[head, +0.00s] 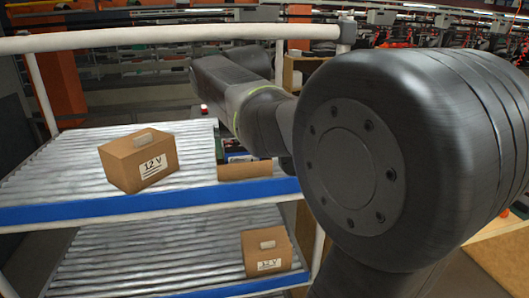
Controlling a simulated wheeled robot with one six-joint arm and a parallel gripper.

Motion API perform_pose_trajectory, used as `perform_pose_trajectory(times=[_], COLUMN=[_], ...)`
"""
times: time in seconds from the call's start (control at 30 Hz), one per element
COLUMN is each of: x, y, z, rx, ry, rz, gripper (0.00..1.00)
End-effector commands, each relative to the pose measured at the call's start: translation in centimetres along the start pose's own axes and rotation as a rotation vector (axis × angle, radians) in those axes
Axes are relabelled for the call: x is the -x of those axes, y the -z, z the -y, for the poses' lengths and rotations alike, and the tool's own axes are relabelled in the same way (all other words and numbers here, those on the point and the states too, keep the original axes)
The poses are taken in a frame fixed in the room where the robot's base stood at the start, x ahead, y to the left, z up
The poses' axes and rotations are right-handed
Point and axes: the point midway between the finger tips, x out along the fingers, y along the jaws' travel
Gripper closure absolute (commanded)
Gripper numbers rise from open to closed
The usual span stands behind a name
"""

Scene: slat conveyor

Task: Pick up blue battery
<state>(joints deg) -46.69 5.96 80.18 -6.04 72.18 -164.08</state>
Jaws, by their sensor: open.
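I cannot make out a blue battery for certain. An open cardboard box (245,171) stands at the right of the upper conveyor level, partly behind my arm. Dark items with small coloured patches show just above its front wall, too covered to identify. A small red-topped item (204,109) shows behind the conveyor's far edge. My arm reaches from the right across to the area above the open box. My gripper cannot be made out; my own arm links cover that area.
A closed cardboard box (138,163) marked 12 V sits on the upper slat conveyor (60,170), left of the open box. A similar box (266,253) sits on the lower level. A white rail (170,36) crosses above. Blue edging (120,207) runs along the upper level's front.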

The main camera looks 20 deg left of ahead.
Motion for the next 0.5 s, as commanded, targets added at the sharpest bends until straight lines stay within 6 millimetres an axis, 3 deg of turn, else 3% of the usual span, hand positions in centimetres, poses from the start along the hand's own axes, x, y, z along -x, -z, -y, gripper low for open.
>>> perform_pose_trajectory(times=[0.17, 0.3, 0.5], x=[-0.9, -3.2, -4.0], y=[-2.7, -2.3, -2.3], z=[0.0, 0.0, 0.0], rx=[-0.001, 0.000, 0.000], ry=[0.001, 0.001, 0.000], rz=[-0.002, -0.002, 0.001], gripper=[0.07, 0.07, 0.07])
